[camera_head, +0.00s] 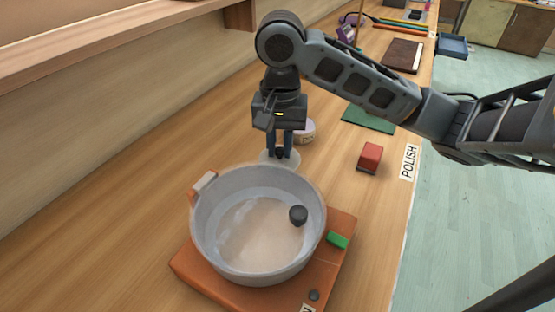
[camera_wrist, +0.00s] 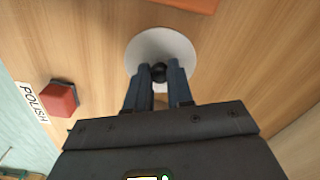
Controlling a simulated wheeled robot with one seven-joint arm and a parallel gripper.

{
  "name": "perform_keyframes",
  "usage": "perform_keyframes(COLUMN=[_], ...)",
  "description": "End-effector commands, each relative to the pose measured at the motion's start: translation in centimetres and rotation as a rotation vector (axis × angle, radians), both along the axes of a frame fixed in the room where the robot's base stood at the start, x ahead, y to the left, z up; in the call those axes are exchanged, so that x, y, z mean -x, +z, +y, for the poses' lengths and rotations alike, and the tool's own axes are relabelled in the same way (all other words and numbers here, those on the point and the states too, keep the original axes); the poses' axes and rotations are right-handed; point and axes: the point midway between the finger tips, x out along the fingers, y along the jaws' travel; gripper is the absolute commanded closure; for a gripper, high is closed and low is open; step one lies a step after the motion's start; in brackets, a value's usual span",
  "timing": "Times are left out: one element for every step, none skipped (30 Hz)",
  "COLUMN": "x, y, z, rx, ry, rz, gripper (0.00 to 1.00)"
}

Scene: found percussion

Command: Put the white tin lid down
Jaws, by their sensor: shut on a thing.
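The white tin lid (camera_wrist: 147,43) is a round disc with a dark knob (camera_wrist: 158,72) at its middle. My gripper (camera_wrist: 158,74) is shut on that knob, with a finger on each side. In the head view my gripper (camera_head: 279,153) points down just behind the large grey pot, and the lid (camera_head: 266,157) shows partly below the fingers. The lid looks roughly level and close to the wooden worktop (camera_head: 150,155). I cannot tell whether it touches the wood. The pot's rim hides part of the lid's near side in the head view.
The grey pot (camera_head: 208,240), with a dark ball (camera_head: 298,215) inside, stands on an orange board (camera_head: 195,272). A green block (camera_head: 337,240) is beside it. A small pale purple tin (camera_head: 305,133) stands behind my gripper. A red block (camera_head: 370,156) sits right, near a POLISH label (camera_head: 409,162).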

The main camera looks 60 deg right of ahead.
Motion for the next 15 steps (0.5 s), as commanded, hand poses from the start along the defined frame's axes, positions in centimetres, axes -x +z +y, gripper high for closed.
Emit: perform_keyframes(x=[-0.2,-0.2,-0.2,-0.2,-0.2,-0.2,-0.2,-0.2,-0.2,-0.2,-0.2,-0.2,-0.2,-0.2,-0.2], y=[-0.2,-0.3,-0.5,-0.9,-1.3,-1.9,-2.3,-2.7,-3.2,-3.6,-3.8,-4.1,-4.2,-4.3,-4.3], z=[0.3,0.3,0.4,0.4,0.4,0.3,0.3,0.3,0.3,0.3,0.3,0.3,0.3,0.3,0.3], rx=[-0.001,-0.001,0.000,0.000,0.000,0.000,-0.001,0.000,0.001,0.001,0.002,0.002,0.001,0.000,0.000], ry=[0.001,0.001,0.000,0.000,-0.001,-0.003,-0.003,-0.002,-0.002,-0.001,-0.001,0.000,0.000,0.001,0.001], rz=[0.000,0.000,0.000,0.001,0.001,0.002,0.004,0.002,0.003,0.003,0.001,0.001,0.002,0.001,0.001], gripper=[1.00,1.00,1.00,1.00,1.00,1.00,1.00,1.00,1.00,1.00,1.00,1.00,1.00,1.00,1.00])
